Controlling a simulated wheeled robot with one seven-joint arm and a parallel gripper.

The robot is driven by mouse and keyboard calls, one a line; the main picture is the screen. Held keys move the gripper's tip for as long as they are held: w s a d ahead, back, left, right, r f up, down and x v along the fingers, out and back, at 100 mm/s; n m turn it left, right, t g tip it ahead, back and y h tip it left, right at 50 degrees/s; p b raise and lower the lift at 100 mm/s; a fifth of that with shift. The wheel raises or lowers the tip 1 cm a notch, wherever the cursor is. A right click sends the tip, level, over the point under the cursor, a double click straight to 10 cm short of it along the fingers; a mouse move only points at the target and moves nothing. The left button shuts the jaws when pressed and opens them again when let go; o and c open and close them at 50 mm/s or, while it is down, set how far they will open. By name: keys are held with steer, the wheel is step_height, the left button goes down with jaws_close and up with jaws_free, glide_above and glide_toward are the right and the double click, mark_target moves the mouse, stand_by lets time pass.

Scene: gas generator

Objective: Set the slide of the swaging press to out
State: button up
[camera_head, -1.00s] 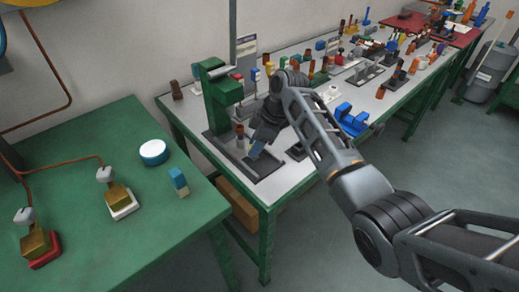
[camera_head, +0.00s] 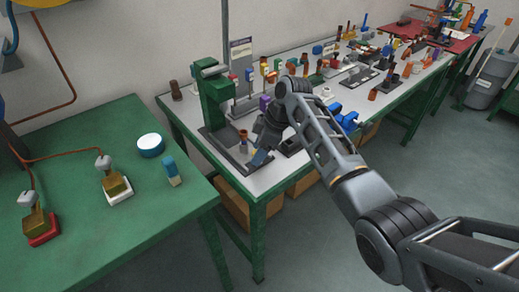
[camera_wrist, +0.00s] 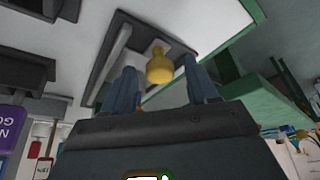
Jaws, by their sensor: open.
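The swaging press (camera_head: 214,101) has a green upright frame on a dark base plate at the near left corner of the white-topped bench. The wrist view shows a yellow knob (camera_wrist: 160,67) on a grey part, which looks like the press's slide; how far the slide is out I cannot tell. My gripper (camera_head: 262,157) is low over the front of the press base. In the wrist view its two blue fingers (camera_wrist: 162,76) are apart, one on each side of the knob, with gaps showing. My arm hides part of the base in the head view.
The bench (camera_head: 186,117) holds several small parts and fixtures to the right and behind the press. Cardboard boxes (camera_head: 232,203) stand below the bench.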

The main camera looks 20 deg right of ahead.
steer(key=v, duration=0.7)
steer(key=shift+d+r+b, duration=0.15)
steer(key=shift+r+b, duration=0.2)
steer(key=shift+s, duration=0.1)
